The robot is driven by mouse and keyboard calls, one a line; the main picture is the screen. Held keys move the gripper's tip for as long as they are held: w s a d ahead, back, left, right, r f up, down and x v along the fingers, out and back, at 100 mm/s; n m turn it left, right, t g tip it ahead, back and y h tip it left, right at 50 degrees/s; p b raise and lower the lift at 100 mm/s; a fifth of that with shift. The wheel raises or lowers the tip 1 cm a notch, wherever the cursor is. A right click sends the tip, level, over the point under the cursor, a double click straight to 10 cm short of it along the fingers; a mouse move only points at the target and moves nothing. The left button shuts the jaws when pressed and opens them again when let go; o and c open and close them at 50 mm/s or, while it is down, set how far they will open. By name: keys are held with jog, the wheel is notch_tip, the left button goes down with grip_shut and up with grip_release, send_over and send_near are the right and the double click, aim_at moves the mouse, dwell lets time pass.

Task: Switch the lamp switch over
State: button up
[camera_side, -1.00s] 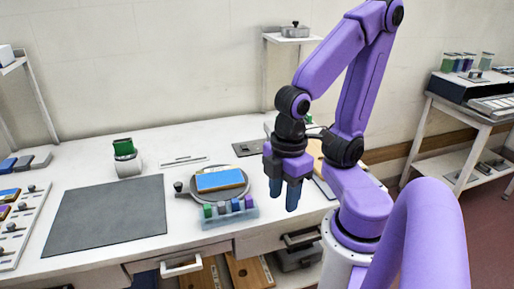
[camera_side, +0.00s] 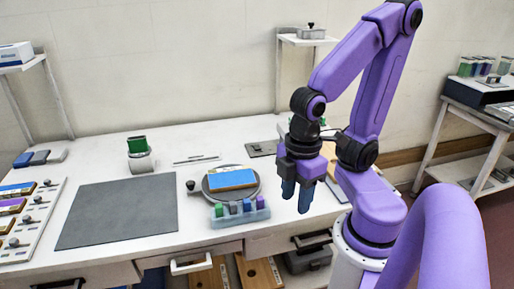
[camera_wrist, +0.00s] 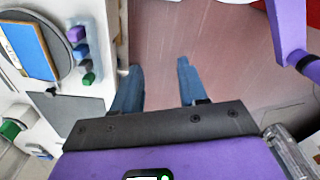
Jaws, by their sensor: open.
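My gripper (camera_side: 296,203) hangs fingers down near the table's front edge, right of the round grey plate. In the wrist view my gripper (camera_wrist: 159,66) shows two blue fingers apart, nothing between them but reddish floor beyond. I cannot tell for sure which thing is the lamp switch. A pale panel (camera_side: 28,228) with several small dark knobs lies at the table's far left, far from my gripper. A small dark flat plate (camera_side: 262,148) lies at the back of the table, partly beside my arm; its details are too small to read.
A round grey plate (camera_side: 212,194) carries a blue-and-orange block (camera_side: 232,179). A clear rack (camera_side: 256,218) with several coloured pieces stands in front of it. A grey mat (camera_side: 120,212) lies bare at left.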

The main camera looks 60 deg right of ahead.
jog(key=c, duration=0.5)
jog(key=shift+w+a, duration=0.15)
jog(key=shift+w, duration=0.1)
grip_shut()
jog(key=w+r+m, duration=0.1)
jog(key=w+r, duration=0.2)
jog(key=w, duration=1.2)
jog(key=w+d+m, duration=0.1)
jog(key=w+d, duration=0.7)
jog(key=w, duration=0.4)
jog(key=w+d+f, duration=0.1)
jog(key=d+f, duration=0.1)
jog(key=d, duration=0.9)
jog(key=w+d+f+m, duration=0.1)
jog(key=w+d+f, duration=0.1)
jog(key=d, duration=0.9)
jog(key=w+d+f+g, duration=0.1)
jog(key=w+d+f, duration=0.1)
jog(key=d, duration=0.9)
jog(key=shift+w+d+f+m+y, duration=0.2)
jog(key=shift+w+d+m+y, duration=0.05)
jog(key=shift+d+m+y, duration=0.1)
